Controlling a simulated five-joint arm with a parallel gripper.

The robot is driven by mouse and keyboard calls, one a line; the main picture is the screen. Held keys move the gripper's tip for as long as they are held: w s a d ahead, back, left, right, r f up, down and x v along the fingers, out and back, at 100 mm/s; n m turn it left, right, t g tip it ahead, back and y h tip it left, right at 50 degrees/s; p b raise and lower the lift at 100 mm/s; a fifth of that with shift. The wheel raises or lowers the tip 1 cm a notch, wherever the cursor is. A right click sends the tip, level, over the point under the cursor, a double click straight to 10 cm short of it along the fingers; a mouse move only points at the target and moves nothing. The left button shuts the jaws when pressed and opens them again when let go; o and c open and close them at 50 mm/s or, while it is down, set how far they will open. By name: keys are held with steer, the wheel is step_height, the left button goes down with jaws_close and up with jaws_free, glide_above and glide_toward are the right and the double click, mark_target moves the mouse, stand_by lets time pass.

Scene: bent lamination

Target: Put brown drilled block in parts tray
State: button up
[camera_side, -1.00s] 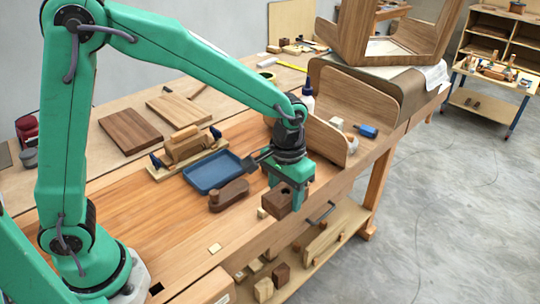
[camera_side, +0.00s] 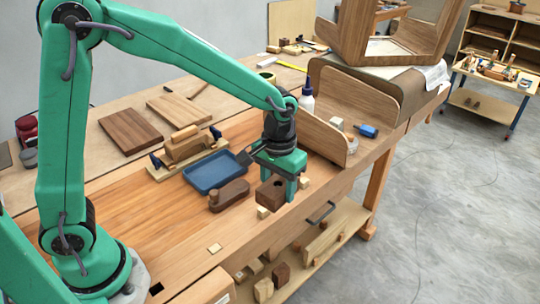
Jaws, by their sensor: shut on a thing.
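The brown drilled block (camera_side: 268,195), dark with a round hole in its top, is held between the fingers of my gripper (camera_side: 277,189). My gripper is shut on it and points down near the bench's front edge. I cannot tell how far the block is above the bench top. The parts tray (camera_side: 213,172) is a shallow blue tray to the left of the block and farther back. Its visible floor looks empty. My gripper's dark side part hides a little near the tray's right end.
A dark brown wooden piece (camera_side: 229,195) with a raised knob lies between block and tray. A small pale cube (camera_side: 263,212) is just in front of the block. A wooden clamp-like assembly (camera_side: 185,151) stands behind the tray. A curved wooden panel (camera_side: 322,138) stands to the right.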

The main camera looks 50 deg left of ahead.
steer(key=s+a+n, duration=0.1)
steer(key=a+n, duration=0.6)
steer(key=a, duration=0.9)
steer(key=shift+r, duration=0.3)
glide_above(216, 173)
step_height(216, 173, down, 7)
steer(key=shift+f, duration=2)
steer(key=shift+f, duration=0.1)
